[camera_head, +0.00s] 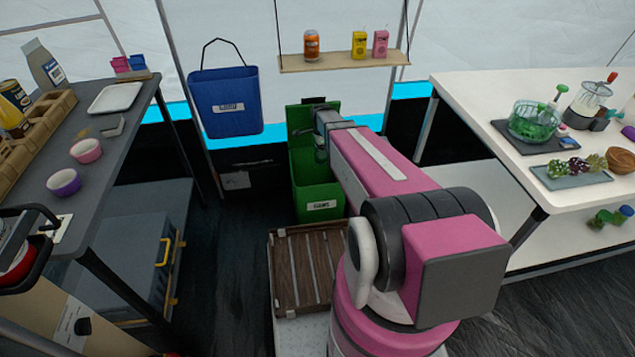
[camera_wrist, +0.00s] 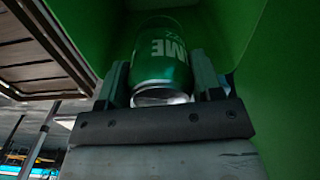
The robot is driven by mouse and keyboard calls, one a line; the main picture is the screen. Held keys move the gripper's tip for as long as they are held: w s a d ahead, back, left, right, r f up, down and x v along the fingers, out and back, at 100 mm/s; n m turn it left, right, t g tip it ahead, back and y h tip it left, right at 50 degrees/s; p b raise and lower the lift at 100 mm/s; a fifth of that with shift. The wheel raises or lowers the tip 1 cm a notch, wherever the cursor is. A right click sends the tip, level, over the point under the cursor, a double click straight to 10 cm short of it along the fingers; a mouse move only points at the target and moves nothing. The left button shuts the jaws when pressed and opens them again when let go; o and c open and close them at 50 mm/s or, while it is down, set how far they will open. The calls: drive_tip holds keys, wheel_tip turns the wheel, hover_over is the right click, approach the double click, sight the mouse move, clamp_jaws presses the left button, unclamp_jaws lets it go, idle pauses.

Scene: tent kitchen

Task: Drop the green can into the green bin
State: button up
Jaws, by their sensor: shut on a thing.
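The green can (camera_wrist: 160,58) with white lettering sits between the two fingers of my gripper (camera_wrist: 162,80) in the wrist view. My gripper is shut on it. Green bin walls (camera_wrist: 285,75) surround the can in that view. In the head view, the green bin (camera_head: 318,195) stands on the floor with its lid up at the back and a white label on its front. My arm reaches over the bin's opening, and my gripper (camera_head: 318,152) is at the bin; the can is hidden there.
A blue bin (camera_head: 225,102) hangs left of the green bin. A wooden slatted crate (camera_head: 300,268) stands in front of it. A dark table (camera_head: 115,135) is at left, a white table (camera_head: 480,100) at right. A small shelf (camera_head: 340,63) hangs above.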

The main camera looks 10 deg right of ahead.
drive_tip(key=shift+f, duration=2.45)
drive_tip(key=o, duration=1)
drive_tip(key=shift+r, duration=0.1)
wheel_tip(320, 180, up, 11)
drive_tip(key=shift+f, duration=0.15)
